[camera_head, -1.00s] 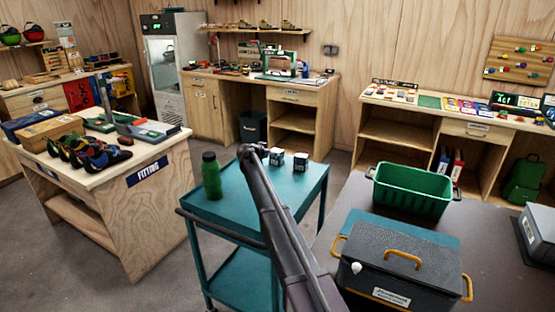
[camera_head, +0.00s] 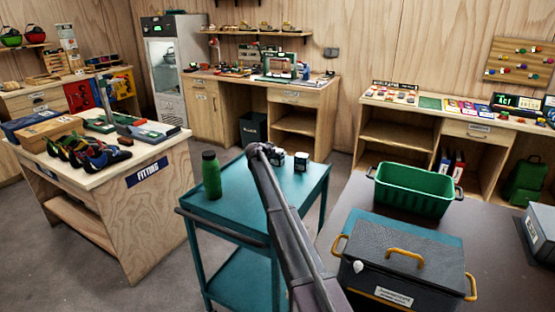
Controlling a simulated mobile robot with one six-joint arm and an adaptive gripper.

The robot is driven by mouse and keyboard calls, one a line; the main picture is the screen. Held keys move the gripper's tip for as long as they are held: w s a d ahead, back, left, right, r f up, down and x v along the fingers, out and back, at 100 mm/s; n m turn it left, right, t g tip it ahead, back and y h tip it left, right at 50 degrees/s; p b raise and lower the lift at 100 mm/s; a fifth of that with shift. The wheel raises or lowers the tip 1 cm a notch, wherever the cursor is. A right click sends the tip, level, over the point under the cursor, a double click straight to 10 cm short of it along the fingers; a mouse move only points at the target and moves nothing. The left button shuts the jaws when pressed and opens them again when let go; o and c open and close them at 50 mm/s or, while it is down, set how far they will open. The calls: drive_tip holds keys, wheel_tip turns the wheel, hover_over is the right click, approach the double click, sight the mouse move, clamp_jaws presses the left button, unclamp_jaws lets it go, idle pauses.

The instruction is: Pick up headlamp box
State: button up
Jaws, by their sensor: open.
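Two small dark boxes with white and teal faces stand on the teal cart (camera_head: 238,205), near its far edge. The left box (camera_head: 278,158) is next to the end of my arm and the right box (camera_head: 301,161) stands just to its right. Their print is too small to tell which is the headlamp box. My gripper (camera_head: 262,151) is at the far end of my dark arm, over the cart and just left of the boxes in the picture. Its fingers are small and mostly hidden by the arm. It is open and apart from the right box; contact with the left one cannot be judged.
A green bottle (camera_head: 211,175) stands on the cart left of my arm. A green crate (camera_head: 412,191) and a dark case with yellow handles (camera_head: 405,268) are on the grey table at right. The fitting table (camera_head: 130,200) with shoes is at left. The cart's near top is clear.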

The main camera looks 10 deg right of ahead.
drive_tip(key=c, duration=1)
drive_tip(key=shift+r, duration=0.1)
wheel_tip(320, 180, up, 3)
drive_tip(key=p, duration=0.3)
drive_tip(key=shift+r, duration=0.1)
drive_tip(key=shift+s+r+p, duration=0.2)
drive_tip(key=shift+r+p, duration=0.15)
drive_tip(key=shift+p, duration=0.2)
drive_tip(key=s+a+r, duration=0.1)
drive_tip(key=s, duration=1.4)
drive_tip(key=shift+s+a+p, duration=0.3)
drive_tip(key=shift+p, duration=0.15)
